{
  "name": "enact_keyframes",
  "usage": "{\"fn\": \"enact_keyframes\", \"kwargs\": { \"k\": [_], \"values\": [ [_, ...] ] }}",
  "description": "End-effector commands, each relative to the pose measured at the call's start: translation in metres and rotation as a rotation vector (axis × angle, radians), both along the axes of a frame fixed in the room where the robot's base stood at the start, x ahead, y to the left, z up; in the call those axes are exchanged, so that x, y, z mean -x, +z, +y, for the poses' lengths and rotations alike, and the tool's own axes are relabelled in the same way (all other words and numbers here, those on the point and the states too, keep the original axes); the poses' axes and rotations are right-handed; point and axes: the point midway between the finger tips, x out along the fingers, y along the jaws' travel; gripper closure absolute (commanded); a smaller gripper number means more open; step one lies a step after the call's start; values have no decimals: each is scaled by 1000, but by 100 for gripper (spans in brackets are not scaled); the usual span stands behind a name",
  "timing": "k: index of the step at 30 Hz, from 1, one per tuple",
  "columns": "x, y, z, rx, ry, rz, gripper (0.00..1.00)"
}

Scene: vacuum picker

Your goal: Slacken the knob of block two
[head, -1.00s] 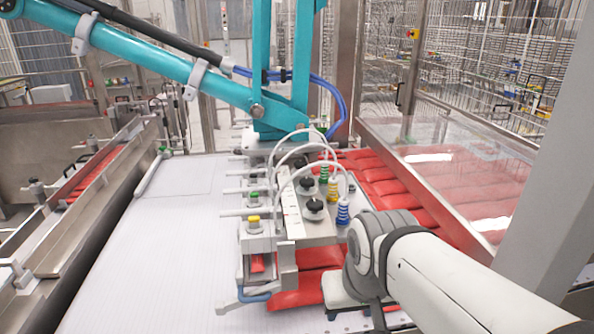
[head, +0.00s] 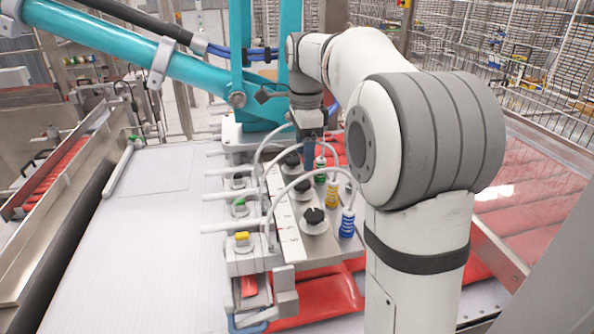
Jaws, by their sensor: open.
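The picker head carries a pale plate with black knobs in a row: the nearest knob (head: 314,216), a middle knob (head: 302,188) and a far knob (head: 292,160). I cannot read which one belongs to block two. On the left side are clamp blocks, one with a yellow cap (head: 242,237) in front and one with a green cap (head: 239,203) behind it. My gripper (head: 309,150) points down over the far end of the plate, near the far knob. It is open; its fingertips are small and partly hidden by hoses.
White looped hoses (head: 262,150) arch over the plate, near my gripper. Blue (head: 347,224), yellow (head: 332,194) and green (head: 320,170) ribbed fittings line its right side. A teal arm (head: 130,65) stands behind. Red packs (head: 320,295) lie below; the white belt (head: 150,240) at left is clear.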

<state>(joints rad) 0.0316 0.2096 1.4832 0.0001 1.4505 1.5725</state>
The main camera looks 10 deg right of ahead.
Motion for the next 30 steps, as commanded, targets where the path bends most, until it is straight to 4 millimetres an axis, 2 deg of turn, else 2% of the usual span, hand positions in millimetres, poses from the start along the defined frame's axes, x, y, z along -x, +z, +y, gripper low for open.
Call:
{"fn": "enact_keyframes", "kwargs": {
  "k": [6,12,23,30],
  "values": [
    [1,-36,8,0,19,3,41],
    [1,-59,11,0,26,0,41],
    [1,-66,12,0,29,-2,41],
    [1,-66,13,0,30,-2,61]
  ]
}}
